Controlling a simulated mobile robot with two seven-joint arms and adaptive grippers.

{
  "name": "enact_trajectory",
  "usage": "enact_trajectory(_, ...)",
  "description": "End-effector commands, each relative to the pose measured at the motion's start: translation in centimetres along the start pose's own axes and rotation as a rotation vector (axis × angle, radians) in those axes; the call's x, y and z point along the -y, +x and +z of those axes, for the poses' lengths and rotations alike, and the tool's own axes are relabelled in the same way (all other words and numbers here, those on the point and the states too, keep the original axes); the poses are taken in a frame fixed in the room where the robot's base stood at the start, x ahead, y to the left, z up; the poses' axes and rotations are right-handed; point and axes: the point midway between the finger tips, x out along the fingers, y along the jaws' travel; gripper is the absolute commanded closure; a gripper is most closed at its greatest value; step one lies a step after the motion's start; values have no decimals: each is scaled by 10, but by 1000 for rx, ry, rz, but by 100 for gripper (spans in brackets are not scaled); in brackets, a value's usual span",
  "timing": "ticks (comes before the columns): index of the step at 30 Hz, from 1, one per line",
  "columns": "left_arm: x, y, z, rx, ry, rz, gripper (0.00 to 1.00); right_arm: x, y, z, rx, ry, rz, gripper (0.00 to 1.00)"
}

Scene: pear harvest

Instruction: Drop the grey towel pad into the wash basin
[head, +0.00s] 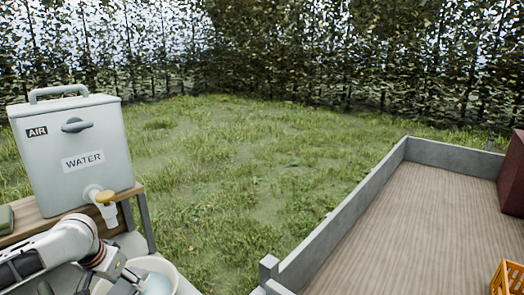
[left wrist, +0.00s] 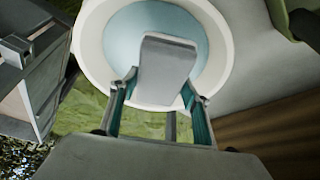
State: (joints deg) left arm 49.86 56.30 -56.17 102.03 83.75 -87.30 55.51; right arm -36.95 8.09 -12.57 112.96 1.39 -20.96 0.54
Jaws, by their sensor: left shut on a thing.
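The grey towel pad (left wrist: 168,65) is pinched between the teal-lined fingers of my left gripper (left wrist: 160,90) in the left wrist view. It overlaps the opening of the white round wash basin (left wrist: 88,45), with pale blue water (left wrist: 130,30) behind it. I cannot tell how high the pad is above the water. In the head view my left gripper (head: 130,277) is at the basin (head: 169,267), low on the left. The pad cannot be made out there. My right gripper is not in view.
A grey water tank (head: 75,150) with a yellow-handled tap (head: 106,198) stands on a wooden shelf (head: 130,190) above the basin. A low-walled trailer bed (head: 400,235) with an orange crate (head: 508,277) is on the right. Grass (head: 235,180) lies between.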

Motion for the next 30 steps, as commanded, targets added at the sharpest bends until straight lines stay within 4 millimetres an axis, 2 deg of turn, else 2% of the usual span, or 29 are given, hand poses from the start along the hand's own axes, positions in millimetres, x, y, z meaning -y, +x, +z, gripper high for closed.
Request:
enact_trajectory(3,0,-1,-1,-1,0,0,71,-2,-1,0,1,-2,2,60)
enact_trajectory(4,0,-1,-1,-1,0,0,51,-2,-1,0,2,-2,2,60)
enact_trajectory(6,0,-1,-1,-1,0,0,34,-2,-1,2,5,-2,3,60)
enact_trajectory(16,0,-2,0,0,0,-1,34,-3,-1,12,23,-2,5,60)
enact_trajectory(20,1,-9,-1,-2,0,-2,34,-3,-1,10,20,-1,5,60)
enact_trajectory(23,1,-24,-2,-4,1,-2,34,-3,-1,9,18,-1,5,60)
enact_trajectory(30,1,-73,-2,-5,2,-3,34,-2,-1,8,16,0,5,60)
